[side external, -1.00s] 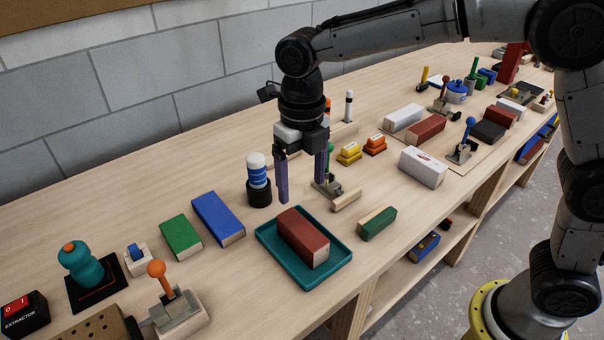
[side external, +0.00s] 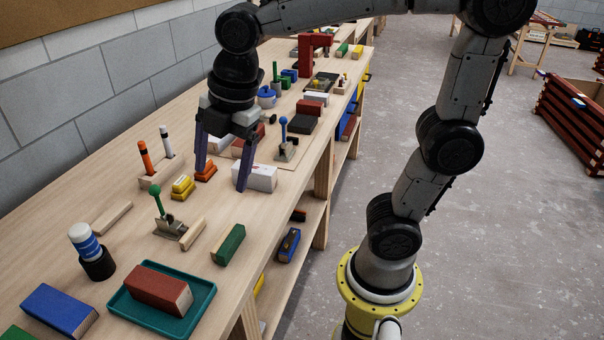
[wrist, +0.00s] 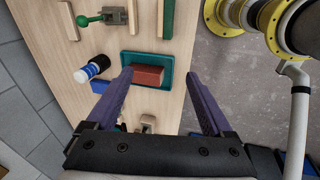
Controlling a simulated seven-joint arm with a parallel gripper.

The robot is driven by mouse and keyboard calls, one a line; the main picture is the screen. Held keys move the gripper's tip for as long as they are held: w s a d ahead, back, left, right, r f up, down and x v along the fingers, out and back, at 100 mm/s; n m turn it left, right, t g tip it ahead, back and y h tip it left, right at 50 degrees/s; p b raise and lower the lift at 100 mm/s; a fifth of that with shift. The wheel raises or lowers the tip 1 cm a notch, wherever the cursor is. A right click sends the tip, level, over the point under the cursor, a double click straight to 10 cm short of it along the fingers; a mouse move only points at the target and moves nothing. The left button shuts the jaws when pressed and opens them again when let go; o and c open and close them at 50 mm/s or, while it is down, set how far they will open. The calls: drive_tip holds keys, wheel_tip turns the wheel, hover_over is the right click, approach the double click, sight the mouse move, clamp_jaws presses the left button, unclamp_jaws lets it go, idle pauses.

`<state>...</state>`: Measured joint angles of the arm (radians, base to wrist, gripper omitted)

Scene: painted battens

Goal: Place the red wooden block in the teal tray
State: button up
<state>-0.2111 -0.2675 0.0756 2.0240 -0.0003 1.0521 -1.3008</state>
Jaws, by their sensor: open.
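The red wooden block (side external: 157,290) lies inside the teal tray (side external: 197,314) at the lower left of the side view. In the wrist view the block (wrist: 148,76) also sits in the tray (wrist: 145,54), well below my fingers. My gripper (side external: 220,180) is open and empty, with its two purple fingers apart in the air above the bench. In the side view its fingertips overlap the orange blocks and a white box, apart from the red block. In the wrist view the block appears between the fingertips (wrist: 157,74).
A blue block (side external: 60,309) and a blue-and-white cylinder (side external: 88,246) stand left of the tray. A green block (side external: 228,244) and a green-knobbed lever (side external: 162,212) are behind it. Other blocks and levers crowd the far bench. The floor lies beyond the bench's right edge.

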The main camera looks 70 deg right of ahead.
drive_tip(key=s+d+f+m+t, duration=0.1)
drive_tip(key=s+d+m, duration=0.2)
drive_tip(key=s+m, duration=0.3)
drive_tip(key=s+d+f+m+t, duration=0.1)
drive_tip(key=s+m, duration=0.4)
drive_tip(key=m, duration=0.6)
drive_tip(key=shift+s+d+f+t+h, duration=0.35)
drive_tip(key=shift+d+f, duration=0.3)
drive_tip(key=shift+d, duration=0.35)
